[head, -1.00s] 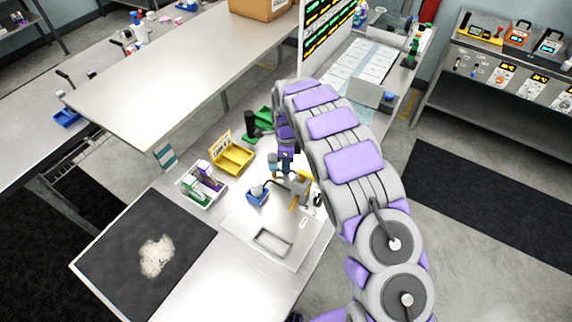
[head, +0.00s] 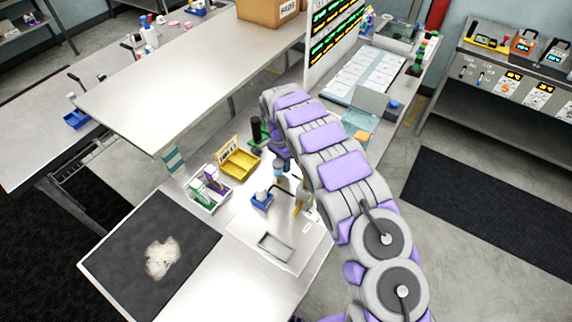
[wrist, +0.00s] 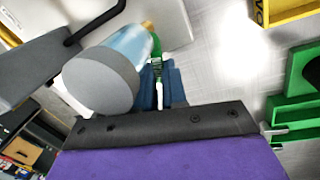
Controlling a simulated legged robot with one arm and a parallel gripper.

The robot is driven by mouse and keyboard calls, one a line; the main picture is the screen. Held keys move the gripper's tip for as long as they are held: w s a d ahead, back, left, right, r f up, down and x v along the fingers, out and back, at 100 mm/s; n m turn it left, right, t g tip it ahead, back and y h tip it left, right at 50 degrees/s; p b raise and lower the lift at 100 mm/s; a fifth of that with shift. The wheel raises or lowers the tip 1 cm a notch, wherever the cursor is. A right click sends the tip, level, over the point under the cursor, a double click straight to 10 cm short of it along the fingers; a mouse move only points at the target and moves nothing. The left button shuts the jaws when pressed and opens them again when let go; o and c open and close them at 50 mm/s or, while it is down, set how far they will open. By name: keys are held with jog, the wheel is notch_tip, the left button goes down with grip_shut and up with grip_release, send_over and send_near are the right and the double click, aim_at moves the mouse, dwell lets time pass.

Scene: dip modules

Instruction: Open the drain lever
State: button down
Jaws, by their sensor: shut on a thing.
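The dip module stands on the bench, with a pale blue clear cylinder (head: 279,170) and an orange-yellow part (head: 301,198) beside it. In the wrist view the cylinder (wrist: 125,48) and its grey round end fill the upper left. My gripper (wrist: 162,85) has its blue fingers close together just right of the cylinder. A small green and white piece, which looks like the drain lever (wrist: 157,68), sits between the fingers. The fingers appear shut on it, though the cylinder hides part of the grip. In the head view my arm mostly hides the gripper.
A blue tray (head: 262,202), a white caddy of bottles (head: 209,190) and a yellow bin (head: 239,163) stand left of the module. A dark mat (head: 120,255) with a pale patch lies front left. A raised shelf (head: 190,85) is behind. Green holders (wrist: 300,85) are near the gripper.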

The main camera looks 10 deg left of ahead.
jog(key=shift+w+a+r+n, duration=0.15)
jog(key=shift+w+a+n, duration=0.05)
jog(key=shift+n, duration=0.3)
jog(key=c, duration=1.2)
grip_release()
jog(key=shift+a, duration=0.1)
jog(key=shift+o, duration=0.2)
notch_tip(320, 180, up, 17)
jog(key=w+a+p, duration=0.1)
jog(key=a, duration=0.1)
jog(key=shift+w+a, duration=0.15)
jog(key=shift+a, duration=0.15)
